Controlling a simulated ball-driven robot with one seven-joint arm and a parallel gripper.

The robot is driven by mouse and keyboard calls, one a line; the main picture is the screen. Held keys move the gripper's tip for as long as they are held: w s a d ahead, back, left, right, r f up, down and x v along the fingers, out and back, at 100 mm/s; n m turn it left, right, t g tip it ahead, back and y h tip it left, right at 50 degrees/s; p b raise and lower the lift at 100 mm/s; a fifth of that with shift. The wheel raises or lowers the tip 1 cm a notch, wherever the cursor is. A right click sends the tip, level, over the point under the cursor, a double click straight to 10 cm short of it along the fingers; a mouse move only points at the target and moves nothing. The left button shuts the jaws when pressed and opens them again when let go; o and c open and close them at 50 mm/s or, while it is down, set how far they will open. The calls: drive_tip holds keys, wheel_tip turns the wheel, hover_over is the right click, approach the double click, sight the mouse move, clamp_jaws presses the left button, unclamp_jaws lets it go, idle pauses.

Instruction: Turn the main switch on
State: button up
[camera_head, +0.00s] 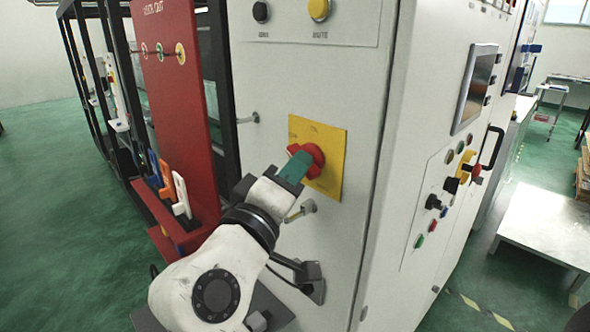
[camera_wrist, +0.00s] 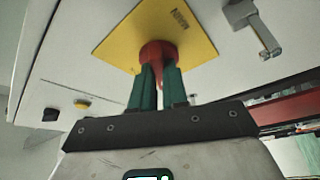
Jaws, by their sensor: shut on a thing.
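The main switch is a red rotary knob (camera_head: 308,160) on a square yellow plate (camera_head: 330,172), mounted on the side of a white cabinet. My gripper (camera_head: 293,168) reaches it from the lower left. In the wrist view the green fingers of my gripper (camera_wrist: 157,82) are shut on the red switch (camera_wrist: 157,55), one on each side of its handle. The yellow plate (camera_wrist: 190,30) lies behind, with small lettering too blurred to read. The fingers partly hide the handle, so I cannot tell its exact setting.
Left stands a red lockout board (camera_head: 172,95) with hanging tags and padlocks, with a red tray (camera_head: 165,215) below. A metal latch (camera_head: 300,212) is just below the switch. Around the corner is a control panel (camera_head: 445,190). A pale table (camera_head: 545,225) stands right.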

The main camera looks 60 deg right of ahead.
clamp_jaws()
drive_tip(key=shift+f+b, duration=0.15)
drive_tip(key=shift+b, duration=0.25)
drive_tip(key=m+g+b, duration=0.1)
drive_tip(key=m+b, duration=0.3)
drive_tip(key=b, duration=0.2)
drive_tip(key=m+g+h+b, duration=0.1)
drive_tip(key=m+g+b, duration=0.1)
drive_tip(key=m+b, duration=0.2)
drive_tip(key=f+m+g+b, duration=0.1)
drive_tip(key=m+b, duration=0.3)
drive_tip(key=b, duration=0.4)
drive_tip(key=shift+w+d+g+h, duration=0.1)
drive_tip(key=shift+w+g+h, duration=0.25)
drive_tip(key=shift+g, duration=0.25)
drive_tip(key=m+g+b, duration=0.1)
drive_tip(key=m+b, duration=0.1)
drive_tip(key=m+g+b, duration=0.1)
drive_tip(key=m+b, duration=0.1)
drive_tip(key=shift+r, duration=0.35)
drive_tip(key=shift+w+r+m, duration=0.1)
drive_tip(key=shift+m, duration=0.2)
